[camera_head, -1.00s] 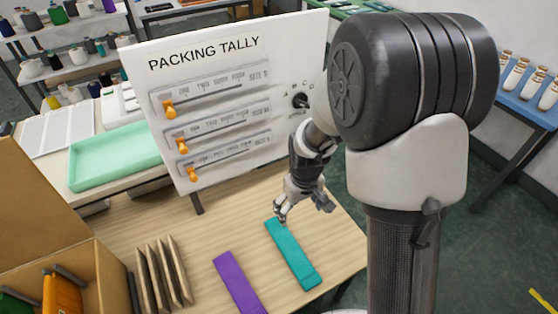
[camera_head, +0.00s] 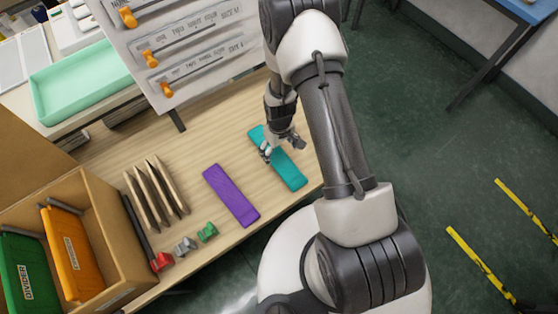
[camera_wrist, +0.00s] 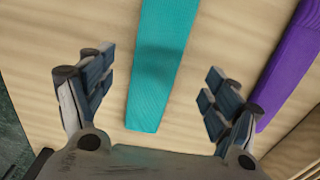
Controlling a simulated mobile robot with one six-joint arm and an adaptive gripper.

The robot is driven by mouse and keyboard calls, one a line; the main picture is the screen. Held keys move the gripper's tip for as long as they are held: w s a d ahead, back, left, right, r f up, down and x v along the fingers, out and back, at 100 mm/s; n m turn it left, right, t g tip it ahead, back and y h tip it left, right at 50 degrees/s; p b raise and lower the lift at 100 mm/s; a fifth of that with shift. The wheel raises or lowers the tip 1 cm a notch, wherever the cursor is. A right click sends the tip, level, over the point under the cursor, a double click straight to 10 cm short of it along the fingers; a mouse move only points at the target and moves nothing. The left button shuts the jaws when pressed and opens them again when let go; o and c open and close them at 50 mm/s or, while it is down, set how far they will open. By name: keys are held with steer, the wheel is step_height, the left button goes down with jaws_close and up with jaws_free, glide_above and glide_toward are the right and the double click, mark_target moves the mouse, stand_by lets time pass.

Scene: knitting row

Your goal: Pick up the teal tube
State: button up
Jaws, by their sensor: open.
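The teal tube (camera_head: 289,171) is a flat, long knitted strip lying on the light wooden table (camera_head: 165,150). It also shows in the wrist view (camera_wrist: 163,60), running from the top edge down between my fingers. My gripper (camera_head: 283,150) is over the tube in the head view and hides part of it. In the wrist view my gripper (camera_wrist: 155,88) is open, with one finger on each side of the tube and a gap to both. A shadow falls across the tube. I cannot tell the exact height above it.
A purple strip (camera_head: 231,195) lies left of the teal tube; the wrist view shows it (camera_wrist: 296,60) close to the right finger. Grey-brown upright dividers (camera_head: 155,193), small clips (camera_head: 207,232) and a cardboard box (camera_head: 110,237) are farther left. The tally board (camera_head: 190,45) stands behind.

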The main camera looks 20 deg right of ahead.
mark_target(279, 158)
steer(key=f, duration=0.2)
steer(key=f+b, duration=0.1)
steer(key=f, duration=0.1)
steer(key=f+b, duration=0.1)
steer(key=f, duration=0.1)
steer(key=shift+w+f, duration=0.25)
steer(key=shift+f, duration=0.1)
steer(key=shift+c, duration=0.4)
steer(key=c, duration=0.9)
steer(key=shift+r, duration=0.2)
